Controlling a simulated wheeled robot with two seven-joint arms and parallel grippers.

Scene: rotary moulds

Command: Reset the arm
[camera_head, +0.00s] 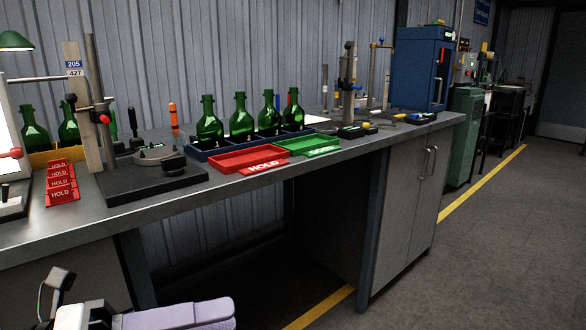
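My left gripper (55,288) shows at the bottom left, in front of and below the workbench edge. It is apart from everything on the bench. Its grey finger parts are small and partly cut off by the frame, so I cannot tell whether they are open or shut. I see nothing held in it. A pale lavender part of my arm lies to its right. My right gripper is out of view.
The workbench (70,230) holds green bottles in a blue tray (205,156), a red HOLD tray (240,160), a green tray (310,145) and a black-based gauge stand (130,191). A blue machine (415,75) stands farther right. The floor at right is clear.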

